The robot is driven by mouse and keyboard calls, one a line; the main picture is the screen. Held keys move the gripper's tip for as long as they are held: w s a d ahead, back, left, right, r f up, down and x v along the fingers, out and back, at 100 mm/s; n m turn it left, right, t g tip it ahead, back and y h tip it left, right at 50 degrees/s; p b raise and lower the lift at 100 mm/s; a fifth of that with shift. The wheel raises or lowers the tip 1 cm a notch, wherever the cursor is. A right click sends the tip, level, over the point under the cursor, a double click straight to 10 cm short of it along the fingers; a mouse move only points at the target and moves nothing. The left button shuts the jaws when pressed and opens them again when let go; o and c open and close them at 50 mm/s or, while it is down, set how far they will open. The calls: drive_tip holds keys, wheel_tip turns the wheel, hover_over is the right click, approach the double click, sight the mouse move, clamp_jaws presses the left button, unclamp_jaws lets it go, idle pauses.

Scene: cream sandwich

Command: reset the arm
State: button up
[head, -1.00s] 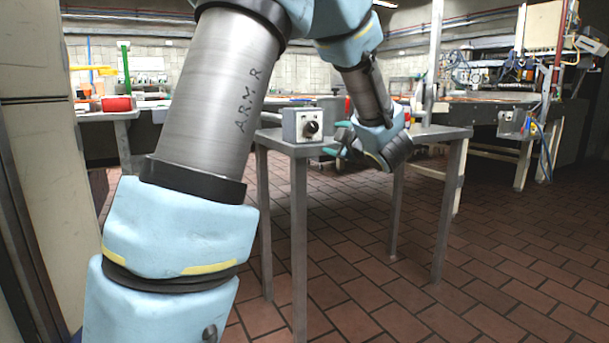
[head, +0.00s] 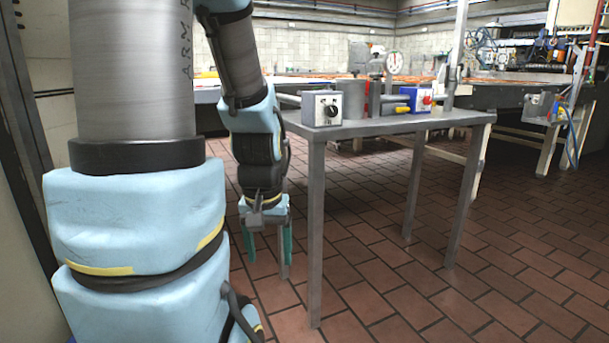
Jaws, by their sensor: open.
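My arm stands large at the left of the head view and folds down at its wrist. My gripper (head: 268,243) hangs pointing down, left of the grey table (head: 440,119) and below its top. Its two green fingers are apart, with nothing seen between them. The gripper looks clear of the near table leg.
A long workbench (head: 505,95) runs behind. The brick-tiled floor (head: 400,290) at the front right is clear.

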wheel_tip(320, 180, up, 31)
drive_tip(key=p, duration=2.9)
drive_tip(key=shift+f, duration=0.2)
